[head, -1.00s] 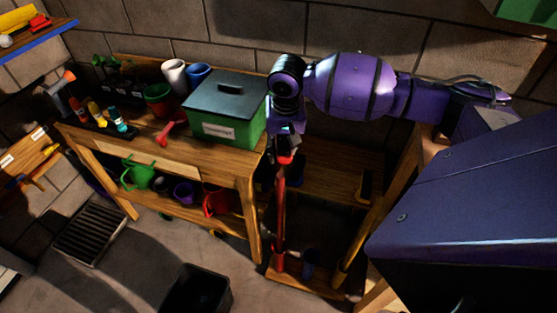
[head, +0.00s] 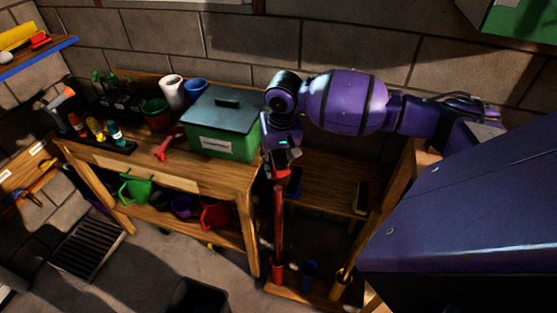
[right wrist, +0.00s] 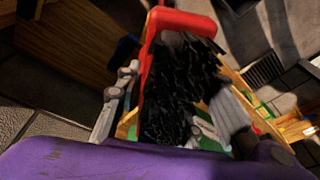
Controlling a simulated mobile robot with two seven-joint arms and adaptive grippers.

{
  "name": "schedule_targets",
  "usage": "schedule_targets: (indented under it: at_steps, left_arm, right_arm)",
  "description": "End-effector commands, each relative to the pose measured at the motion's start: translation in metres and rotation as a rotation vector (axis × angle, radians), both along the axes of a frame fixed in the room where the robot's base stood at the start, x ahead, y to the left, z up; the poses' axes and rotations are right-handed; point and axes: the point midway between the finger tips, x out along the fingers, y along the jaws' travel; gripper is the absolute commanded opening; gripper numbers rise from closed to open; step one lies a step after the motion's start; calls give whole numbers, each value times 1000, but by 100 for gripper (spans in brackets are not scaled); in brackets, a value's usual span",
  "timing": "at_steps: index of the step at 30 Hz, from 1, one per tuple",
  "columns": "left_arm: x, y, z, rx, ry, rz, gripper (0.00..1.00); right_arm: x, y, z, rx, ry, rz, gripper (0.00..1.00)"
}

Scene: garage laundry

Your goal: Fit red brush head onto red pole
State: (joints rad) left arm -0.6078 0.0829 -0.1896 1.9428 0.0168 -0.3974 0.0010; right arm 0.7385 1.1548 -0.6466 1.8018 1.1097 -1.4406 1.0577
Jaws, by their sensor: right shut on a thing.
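My right gripper (head: 275,160) points down above the red pole (head: 278,222) in the head view. In the right wrist view its fingers (right wrist: 175,105) are shut on the red brush head (right wrist: 182,22), with black bristles facing the camera between the fingers. My left gripper is out of view.
A blue brush head (head: 293,183) and a yellow one (head: 361,197) lie on the wooden shelf behind. Blue (head: 310,273) and yellow (head: 340,286) holders stand beside the red one. The workbench (head: 225,174) with a green box (head: 228,145) is close on the left.

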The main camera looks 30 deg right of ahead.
Motion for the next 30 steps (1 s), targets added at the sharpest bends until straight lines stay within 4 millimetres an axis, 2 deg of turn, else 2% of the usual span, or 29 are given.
schedule_targets:
  at_steps: [1, 12, 30]
  left_arm:
    - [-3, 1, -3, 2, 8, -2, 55]
    - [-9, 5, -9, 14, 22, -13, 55]
    - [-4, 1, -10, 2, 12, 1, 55]
  right_arm:
    - [-1, 1, -7, 1, 7, 0, 7]
    - [-2, 0, -26, 0, 9, 0, 7]
    - [-2, 0, -56, 0, 8, 0, 7]
